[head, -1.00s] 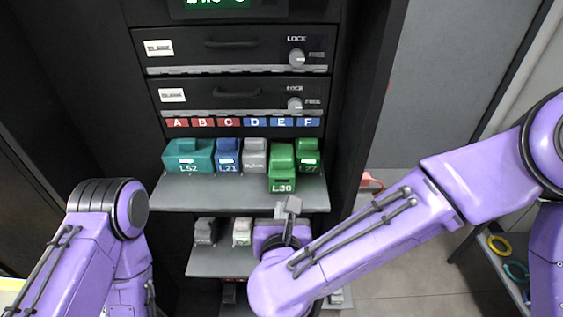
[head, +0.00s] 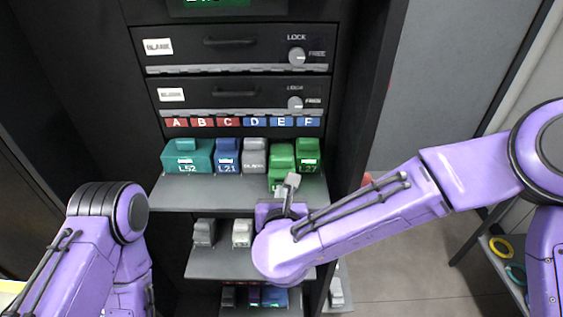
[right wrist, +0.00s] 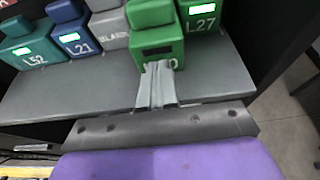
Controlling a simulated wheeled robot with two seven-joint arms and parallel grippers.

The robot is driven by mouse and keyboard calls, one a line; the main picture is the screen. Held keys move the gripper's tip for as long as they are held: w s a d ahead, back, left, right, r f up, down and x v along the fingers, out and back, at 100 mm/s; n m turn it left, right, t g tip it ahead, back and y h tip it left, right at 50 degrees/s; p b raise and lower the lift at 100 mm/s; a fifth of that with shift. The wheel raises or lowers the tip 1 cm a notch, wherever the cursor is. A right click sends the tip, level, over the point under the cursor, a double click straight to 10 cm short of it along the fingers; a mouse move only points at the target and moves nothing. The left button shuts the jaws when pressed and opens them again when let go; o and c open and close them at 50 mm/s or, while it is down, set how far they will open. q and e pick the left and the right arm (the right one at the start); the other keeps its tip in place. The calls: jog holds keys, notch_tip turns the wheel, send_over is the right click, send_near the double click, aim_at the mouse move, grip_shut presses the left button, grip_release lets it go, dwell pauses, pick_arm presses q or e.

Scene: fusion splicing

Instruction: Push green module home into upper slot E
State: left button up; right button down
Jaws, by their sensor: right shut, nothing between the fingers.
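The green module (head: 281,159) stands in the upper row under label E, and its front sticks out past its neighbours onto the grey shelf. It also shows in the right wrist view (right wrist: 151,28), with the end of its label visible beside my fingers. My right gripper (head: 291,181) is shut and empty. Its fingertips (right wrist: 158,66) are at the module's lower front face and hide part of its label. I cannot tell whether they touch it. My left arm shows at the lower left, but its gripper is out of view.
Green module L27 (head: 308,155) stands close on the right and a grey blank (head: 254,156) on the left. Further left are blue L21 (head: 227,156) and teal L52 (head: 187,158). The upper shelf (head: 205,196) is bare in front. A lower shelf (head: 215,263) holds more modules.

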aim_at(282, 171)
jog(key=shift+w+b, duration=0.7)
jog(key=shift+w, duration=3.15)
jog(key=s+b, duration=0.1)
jog(key=s, duration=0.7)
